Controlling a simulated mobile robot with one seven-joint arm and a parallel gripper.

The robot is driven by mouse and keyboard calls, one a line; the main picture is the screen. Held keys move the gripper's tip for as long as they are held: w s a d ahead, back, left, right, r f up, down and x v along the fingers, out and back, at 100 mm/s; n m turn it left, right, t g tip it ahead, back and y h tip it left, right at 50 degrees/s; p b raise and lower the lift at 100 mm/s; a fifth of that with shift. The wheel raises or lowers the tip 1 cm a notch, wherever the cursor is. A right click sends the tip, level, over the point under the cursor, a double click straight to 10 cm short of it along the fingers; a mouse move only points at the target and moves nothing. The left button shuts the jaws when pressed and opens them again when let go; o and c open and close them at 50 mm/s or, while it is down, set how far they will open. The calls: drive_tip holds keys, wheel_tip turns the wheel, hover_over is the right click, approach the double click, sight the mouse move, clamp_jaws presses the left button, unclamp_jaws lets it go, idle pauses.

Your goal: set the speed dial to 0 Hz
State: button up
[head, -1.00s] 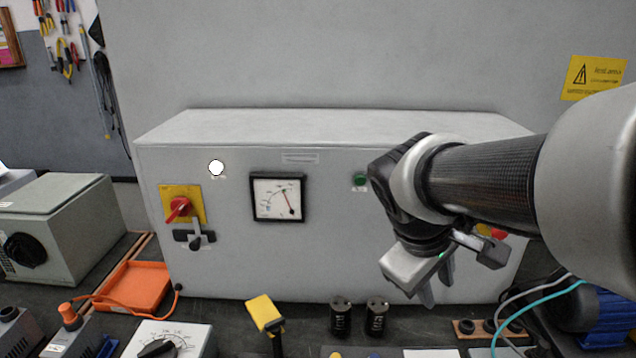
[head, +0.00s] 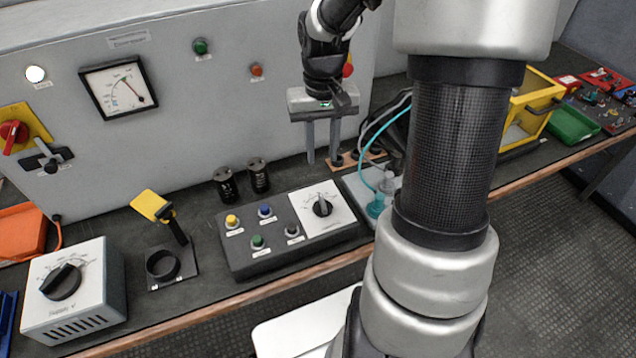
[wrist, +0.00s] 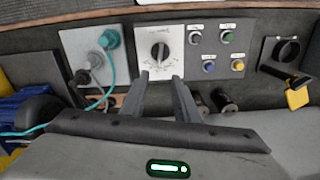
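The speed dial is a black knob (head: 322,208) on a white scale plate at the right end of a dark control box (head: 281,262). The scale marks are too small to read. In the wrist view the knob (wrist: 160,52) is seen beyond the fingertips, its pointer line roughly upright in that picture. My gripper (head: 322,160) hangs with its fingers down, behind the dial and above the bench, apart from the knob. Its two fingers are spread with nothing between them, as the wrist view also shows (wrist: 161,78).
Push buttons sit left of the dial on the same box. Two black cylinders (head: 242,180) stand behind it. A plate with teal plug and cable (head: 376,204) lies to its right. A supply box with another knob (head: 62,282) stands at far left. The grey cabinet (head: 190,110) rises behind.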

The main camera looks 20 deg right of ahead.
sight(322, 197)
wheel_tip(322, 197, down, 15)
drive_tip(key=b, duration=0.3)
drive_tip(key=shift+r, duration=0.2)
clamp_jaws()
